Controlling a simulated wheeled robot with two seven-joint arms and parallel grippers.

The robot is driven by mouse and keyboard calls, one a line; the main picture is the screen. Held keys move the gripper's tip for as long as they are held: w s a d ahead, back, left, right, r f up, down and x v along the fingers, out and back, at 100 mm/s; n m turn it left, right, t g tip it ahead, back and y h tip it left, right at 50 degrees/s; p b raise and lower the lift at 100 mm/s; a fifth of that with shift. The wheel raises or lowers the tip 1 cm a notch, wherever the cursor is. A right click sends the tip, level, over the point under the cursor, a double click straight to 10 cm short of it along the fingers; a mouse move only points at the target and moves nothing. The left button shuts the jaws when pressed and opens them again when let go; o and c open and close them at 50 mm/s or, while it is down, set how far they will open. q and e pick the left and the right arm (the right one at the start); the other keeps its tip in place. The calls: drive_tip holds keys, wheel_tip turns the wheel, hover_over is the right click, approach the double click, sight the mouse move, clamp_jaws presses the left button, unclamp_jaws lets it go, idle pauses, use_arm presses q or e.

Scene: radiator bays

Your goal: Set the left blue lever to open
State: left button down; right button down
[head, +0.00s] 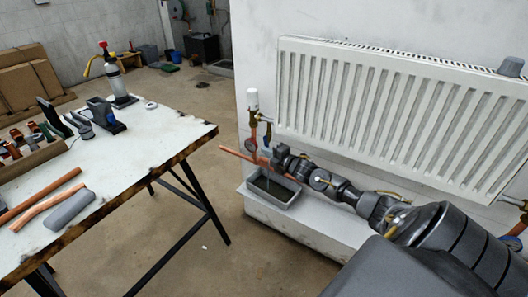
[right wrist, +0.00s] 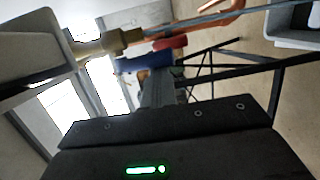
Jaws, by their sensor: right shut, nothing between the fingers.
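My right gripper (head: 278,157) is at the pipework under the left end of the radiator, its arm coming in from the right. In the right wrist view its fingers (right wrist: 158,82) are shut with nothing between them. The blue lever (right wrist: 130,64) lies just beside the fingertips; I cannot tell whether they touch. A brass fitting (right wrist: 110,43) is behind it, and a red lever (right wrist: 167,43) is close by. In the head view a small blue part (head: 250,144) shows left of the gripper. The lever's exact setting is unclear. My left gripper is out of view.
The white radiator (head: 390,115) hangs above my right arm. A valve with a white head (head: 252,100) stands at its left end. A grey tray (head: 270,190) with dark contents sits on the ledge below. A workbench (head: 150,130) with tools and copper pipes stands left.

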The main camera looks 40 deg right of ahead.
drive_tip(key=shift+d+r, duration=0.2)
drive_tip(key=shift+d, duration=0.05)
